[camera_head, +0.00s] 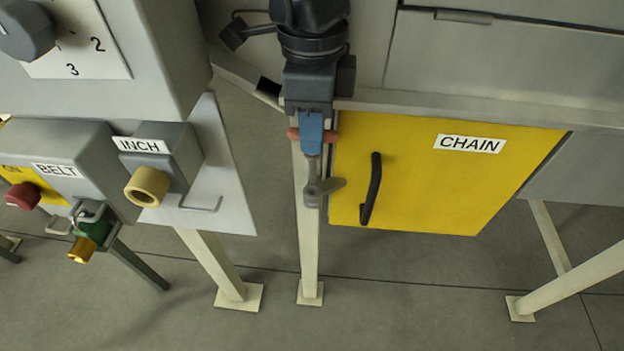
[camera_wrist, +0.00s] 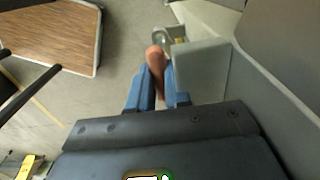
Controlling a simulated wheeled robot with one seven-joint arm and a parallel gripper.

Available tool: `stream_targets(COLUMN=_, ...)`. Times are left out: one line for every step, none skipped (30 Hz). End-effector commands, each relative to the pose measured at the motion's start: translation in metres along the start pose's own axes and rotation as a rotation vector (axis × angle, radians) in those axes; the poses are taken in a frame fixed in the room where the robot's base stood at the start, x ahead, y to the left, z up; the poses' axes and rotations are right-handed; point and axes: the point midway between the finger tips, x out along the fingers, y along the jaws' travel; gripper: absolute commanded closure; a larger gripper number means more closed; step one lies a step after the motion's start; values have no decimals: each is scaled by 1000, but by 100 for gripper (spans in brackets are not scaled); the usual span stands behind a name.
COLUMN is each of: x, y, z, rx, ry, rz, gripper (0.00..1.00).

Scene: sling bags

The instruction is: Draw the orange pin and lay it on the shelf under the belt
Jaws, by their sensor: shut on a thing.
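My gripper (camera_head: 311,150) has blue fingers and hangs in front of the machine, left of the yellow door. It is shut on the orange pin (camera_head: 331,136), whose ends stick out on both sides of the fingers. In the wrist view the pin (camera_wrist: 155,58) runs between the blue fingers, its rounded end past their tips. A grey fitting (camera_head: 322,190) shows just below the fingertips; I cannot tell whether the pin still sits in it. Neither the belt nor a shelf under it can be made out with certainty.
The yellow door (camera_head: 440,190) marked CHAIN, with a black handle (camera_head: 371,190), is right of my gripper. The INCH box (camera_head: 170,160) and BELT box (camera_head: 70,160) with a red button stand left. A wood-brown surface (camera_wrist: 50,35) with a pale rim shows in the wrist view.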

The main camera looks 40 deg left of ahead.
Motion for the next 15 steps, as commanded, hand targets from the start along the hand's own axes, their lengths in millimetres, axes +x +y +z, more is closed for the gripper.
stream_targets(x=-3, y=0, z=0, rx=0, ry=0, rz=-1, gripper=100)
stream_targets(x=-4, y=0, z=0, rx=0, ry=0, rz=-1, gripper=100)
stream_targets(x=-6, y=0, z=0, rx=0, ry=0, rz=-1, gripper=100)
stream_targets(x=-6, y=0, z=0, rx=0, ry=0, rz=-1, gripper=100)
stream_targets(x=-7, y=0, z=0, rx=0, ry=0, rz=-1, gripper=100)
stream_targets(x=-8, y=0, z=0, rx=0, ry=0, rz=-1, gripper=100)
stream_targets(x=-8, y=0, z=0, rx=0, ry=0, rz=-1, gripper=100)
stream_targets(x=-8, y=0, z=0, rx=0, ry=0, rz=0, gripper=100)
stream_targets(x=-7, y=0, z=0, rx=0, ry=0, rz=0, gripper=100)
stream_targets(x=-7, y=0, z=0, rx=0, ry=0, rz=0, gripper=100)
stream_targets(x=-7, y=0, z=0, rx=0, ry=0, rz=0, gripper=100)
stream_targets(x=-7, y=0, z=0, rx=0, ry=0, rz=0, gripper=100)
stream_targets(x=-7, y=0, z=0, rx=0, ry=0, rz=0, gripper=100)
stream_targets(x=-7, y=0, z=0, rx=0, ry=0, rz=0, gripper=100)
stream_targets(x=-8, y=0, z=0, rx=0, ry=-1, rz=0, gripper=100)
